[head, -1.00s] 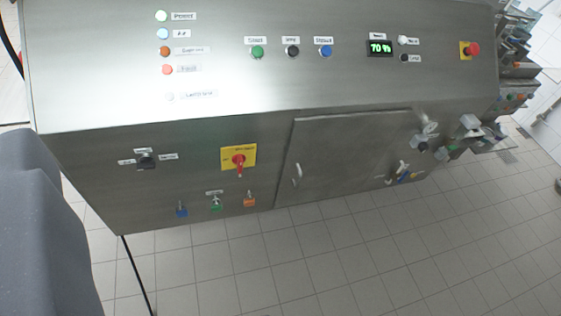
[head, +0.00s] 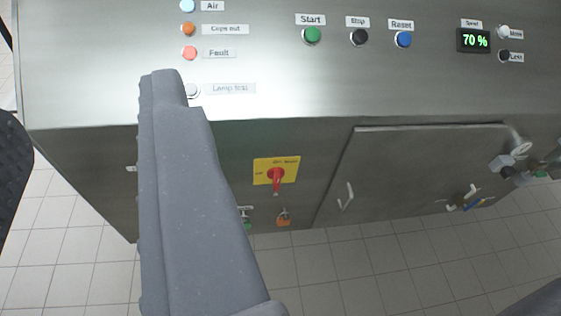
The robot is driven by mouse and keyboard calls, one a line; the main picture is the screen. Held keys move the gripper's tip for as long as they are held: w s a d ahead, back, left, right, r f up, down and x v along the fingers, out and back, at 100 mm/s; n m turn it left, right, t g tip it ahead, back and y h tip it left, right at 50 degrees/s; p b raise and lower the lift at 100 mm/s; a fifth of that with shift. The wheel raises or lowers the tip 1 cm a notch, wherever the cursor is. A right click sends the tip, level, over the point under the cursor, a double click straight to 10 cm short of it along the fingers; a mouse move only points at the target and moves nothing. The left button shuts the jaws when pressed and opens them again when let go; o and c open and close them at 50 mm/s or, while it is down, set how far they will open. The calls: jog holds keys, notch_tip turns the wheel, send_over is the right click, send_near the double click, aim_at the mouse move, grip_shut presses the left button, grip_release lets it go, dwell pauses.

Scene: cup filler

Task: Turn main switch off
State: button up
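The main switch (head: 276,178) is a red rotary handle on a yellow plate on the lower front of the steel cabinet. Its handle points down. The lettering on the plate is too small to read surely. My gripper (head: 85,110) is in front of the cabinet, left of the switch. One grey finger stands large in the middle left, with its ribbed side facing left. A darker part at the left edge looks like the other finger. The gap between them is wide and empty. The grey finger is close to the switch in the picture but does not cover it.
Above on the sloped panel are lamps, the Start (head: 312,35), Stop and Reset buttons and a 70 % display (head: 474,40). A cabinet door (head: 415,175) with a handle is right of the switch. Small padlock-like parts (head: 283,217) hang below. Tiled floor is clear.

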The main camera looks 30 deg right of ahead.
jog(key=w+d+f, duration=0.3)
jog(key=w+f, duration=0.1)
jog(key=f, duration=0.3)
jog(key=w+d+f, duration=0.2)
jog(key=w+f, duration=0.2)
jog(key=f, duration=0.3)
jog(key=m+t+h+b, duration=0.2)
jog(key=m+h, duration=0.1)
jog(key=h, duration=0.1)
send_near(278, 182)
jog(key=shift+b+x, duration=0.75)
jog(key=shift+x, duration=3.55)
jog(key=shift+r, duration=0.1)
grip_shut()
